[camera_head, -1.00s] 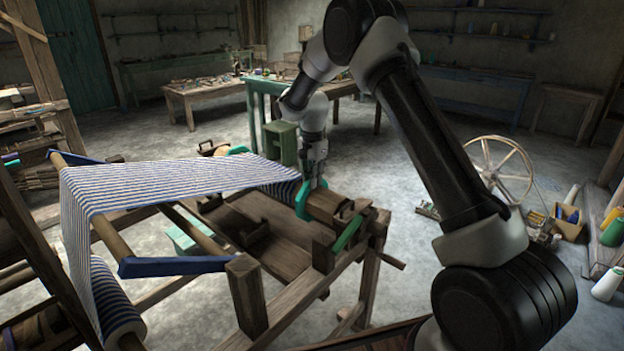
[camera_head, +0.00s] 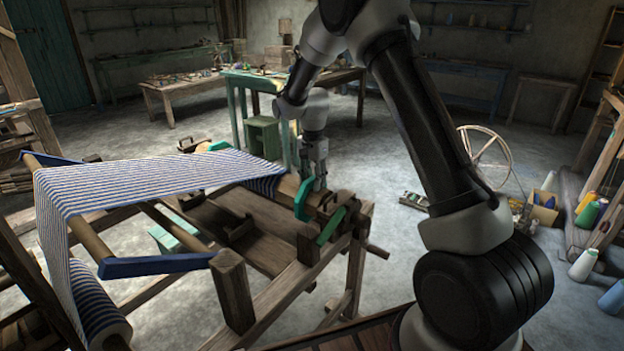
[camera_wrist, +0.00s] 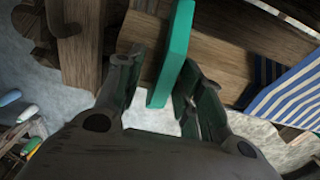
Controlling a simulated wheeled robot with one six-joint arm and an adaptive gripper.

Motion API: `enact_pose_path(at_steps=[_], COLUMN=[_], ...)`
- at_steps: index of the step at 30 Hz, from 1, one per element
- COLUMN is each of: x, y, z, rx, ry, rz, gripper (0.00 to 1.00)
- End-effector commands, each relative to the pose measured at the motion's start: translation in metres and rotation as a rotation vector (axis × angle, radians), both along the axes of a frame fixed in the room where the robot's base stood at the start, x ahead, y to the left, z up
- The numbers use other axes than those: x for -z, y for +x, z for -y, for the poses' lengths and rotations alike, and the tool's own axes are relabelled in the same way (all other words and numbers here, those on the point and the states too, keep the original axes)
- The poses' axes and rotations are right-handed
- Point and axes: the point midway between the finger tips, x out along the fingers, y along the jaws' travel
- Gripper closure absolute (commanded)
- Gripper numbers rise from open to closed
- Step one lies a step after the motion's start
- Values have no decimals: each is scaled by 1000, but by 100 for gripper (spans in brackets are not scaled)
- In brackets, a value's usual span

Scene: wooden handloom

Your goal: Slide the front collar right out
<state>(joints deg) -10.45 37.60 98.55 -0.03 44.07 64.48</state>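The front collar, a flat green ring (camera_head: 301,199), sits around the bare end of the wooden beam, to the right of the striped cloth roll (camera_head: 264,185). A strip of bare wood shows between roll and collar. My gripper (camera_head: 319,183) reaches down over this end of the beam. In the wrist view the collar (camera_wrist: 177,48) stands between the two fingers of my gripper (camera_wrist: 158,84). The left finger is apart from it; the right finger is close beside it, and I cannot tell whether they touch. The striped cloth (camera_wrist: 287,98) is at right.
A green bar (camera_head: 330,226) and wooden posts of the loom stand just in front of the beam end. A wooden handle (camera_head: 377,251) sticks out at right. A second green collar (camera_head: 218,146) is at the far end. Open floor lies right of the loom.

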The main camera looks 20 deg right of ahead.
Motion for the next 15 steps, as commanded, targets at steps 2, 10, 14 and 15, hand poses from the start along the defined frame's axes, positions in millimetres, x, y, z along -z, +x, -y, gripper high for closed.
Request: enact_pose_path(at_steps=[2, 10, 14, 15], x=[0, -27, -57, -66], y=[0, 2, 2, 1], z=[0, -1, 0, 0], rx=[0, 0, 0, 0], ry=[1, 2, 1, 1], rz=[1, 7, 7, 5], gripper=[62, 62, 62, 62])
